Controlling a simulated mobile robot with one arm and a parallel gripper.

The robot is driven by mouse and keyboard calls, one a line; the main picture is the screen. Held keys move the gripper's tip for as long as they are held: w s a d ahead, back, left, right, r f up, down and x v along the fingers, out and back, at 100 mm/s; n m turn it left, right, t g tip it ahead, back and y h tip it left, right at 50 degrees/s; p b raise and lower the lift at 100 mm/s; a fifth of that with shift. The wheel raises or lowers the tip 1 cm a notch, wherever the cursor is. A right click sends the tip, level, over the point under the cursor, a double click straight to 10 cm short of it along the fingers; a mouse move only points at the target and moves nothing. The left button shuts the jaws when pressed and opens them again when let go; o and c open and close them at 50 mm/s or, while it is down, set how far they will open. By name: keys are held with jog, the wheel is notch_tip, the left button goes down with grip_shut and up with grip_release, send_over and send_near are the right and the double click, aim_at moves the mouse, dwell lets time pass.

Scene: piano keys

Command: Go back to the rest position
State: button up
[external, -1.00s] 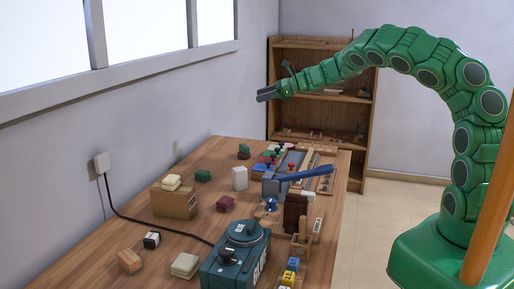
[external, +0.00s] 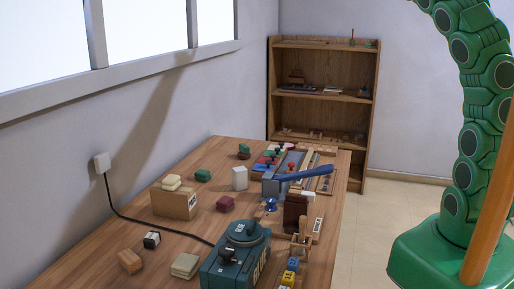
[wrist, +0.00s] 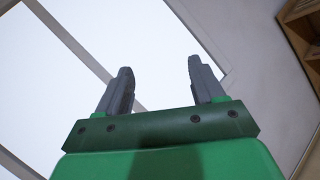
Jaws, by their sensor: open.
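My gripper (wrist: 165,88) shows in the wrist view with its two grey fingers apart and nothing between them. It points up toward the bright window (wrist: 165,45) and the white wall. In the external view the gripper is out of frame. There my green arm (external: 465,120) rises from its base at the right edge and leaves the top of the picture. The wooden table (external: 215,250) stands to the left of my arm, and nothing of my arm is over it.
The table holds a teal machine (external: 235,262), a blue-handled device (external: 300,178), a cardboard box (external: 172,203) and several small blocks. A wooden shelf (external: 322,65) stands at the back. Floor is clear between table and my base. A corner of wooden furniture (wrist: 305,30) shows in the wrist view.

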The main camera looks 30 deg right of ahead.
jog(key=s+d+r+m+t+h, duration=0.1)
jog(key=s+d+r+m+h, duration=0.4)
jog(key=s+d+r+m, duration=0.45)
jog(key=s+d+r+m+g+h, duration=0.2)
jog(key=s+d+r+m+h, duration=0.25)
jog(key=s+m, duration=0.4)
jog(key=s+d+r+m+g+h, duration=0.1)
jog(key=s+d+r+m+h, duration=0.35)
jog(key=s, duration=0.75)
jog(key=a+f+m+g+y, duration=0.2)
jog(key=a+f+g+y, duration=0.1)
jog(key=f, duration=1.1)
jog(key=a+f+m+g+y, duration=0.2)
jog(key=a+f+g+y, duration=0.15)
jog(key=f, duration=0.95)
jog(key=a+f+m+g+y, duration=0.1)
jog(key=a+f+g+y, duration=0.2)
jog(key=f, duration=1.1)
jog(key=s+a+f+m+g, duration=0.1)
jog(key=s+a+f+g, duration=0.2)
jog(key=s+f, duration=0.6)
jog(key=s+a+f+m+g+y, duration=0.1)
jog(key=s+a+f+g, duration=0.3)
jog(key=s+f, duration=0.5)
jog(key=s+a+f+m+g+y, duration=0.1)
jog(key=s+a+f+g, duration=0.3)
jog(key=s+f, duration=0.5)
jog(key=shift+s+a+f, duration=0.15)
jog(key=shift+s+f, duration=0.2)
jog(key=shift+f, duration=0.2)
